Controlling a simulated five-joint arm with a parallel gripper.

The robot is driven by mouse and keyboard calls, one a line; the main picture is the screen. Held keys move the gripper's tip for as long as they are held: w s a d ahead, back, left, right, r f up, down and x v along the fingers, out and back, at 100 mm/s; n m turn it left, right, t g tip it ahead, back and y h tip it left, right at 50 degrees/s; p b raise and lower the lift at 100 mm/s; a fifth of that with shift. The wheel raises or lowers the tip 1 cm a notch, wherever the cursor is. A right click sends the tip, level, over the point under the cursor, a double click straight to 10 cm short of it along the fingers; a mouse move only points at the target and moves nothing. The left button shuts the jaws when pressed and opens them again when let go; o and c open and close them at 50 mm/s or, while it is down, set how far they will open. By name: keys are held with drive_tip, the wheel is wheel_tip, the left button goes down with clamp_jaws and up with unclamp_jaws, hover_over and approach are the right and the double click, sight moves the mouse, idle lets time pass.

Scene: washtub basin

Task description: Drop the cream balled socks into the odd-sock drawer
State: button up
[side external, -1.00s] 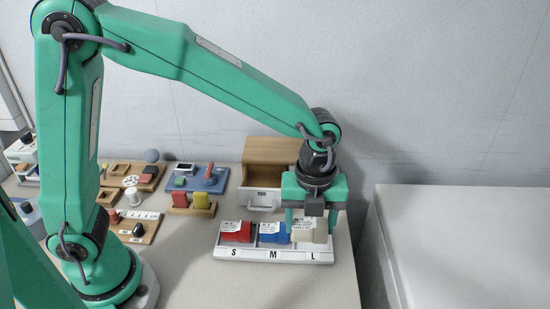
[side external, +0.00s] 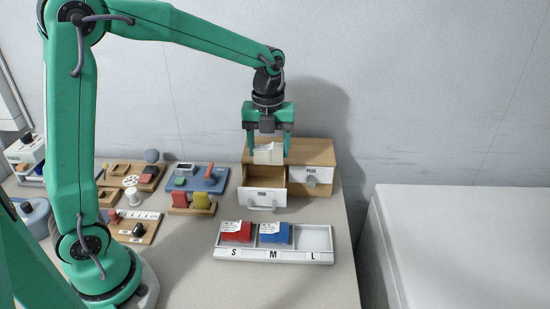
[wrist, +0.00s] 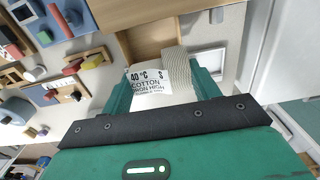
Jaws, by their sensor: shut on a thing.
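My gripper (side external: 269,152) is shut on the cream balled socks (side external: 268,155) and holds them up in the air. In the wrist view, the socks (wrist: 178,73) carry a white label, with a ribbed band at one side. The left drawer (side external: 262,200) of the wooden cabinet stands pulled open; its front has a small label too blurred to read surely and a pale handle. In the side view the socks show above and behind the open drawer, in front of the cabinet top. The drawer's inside looks empty where visible. The right drawer (side external: 311,175), labelled PEGS, is shut.
A white tray (side external: 250,256) marked S, M and L holds a red bundle (side external: 236,231) in S and a blue bundle (side external: 274,232) in M; L is bare. Several small boards with coloured pieces lie left of the cabinet. The bench edge is at the right.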

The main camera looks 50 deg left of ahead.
drive_tip(key=shift+a+f, duration=0.1)
drive_tip(key=shift+f, duration=2.85)
drive_tip(key=o, duration=1)
drive_tip(key=shift+o, duration=0.2)
drive_tip(key=shift+r, duration=0.1)
drive_tip(key=shift+r, duration=3.8)
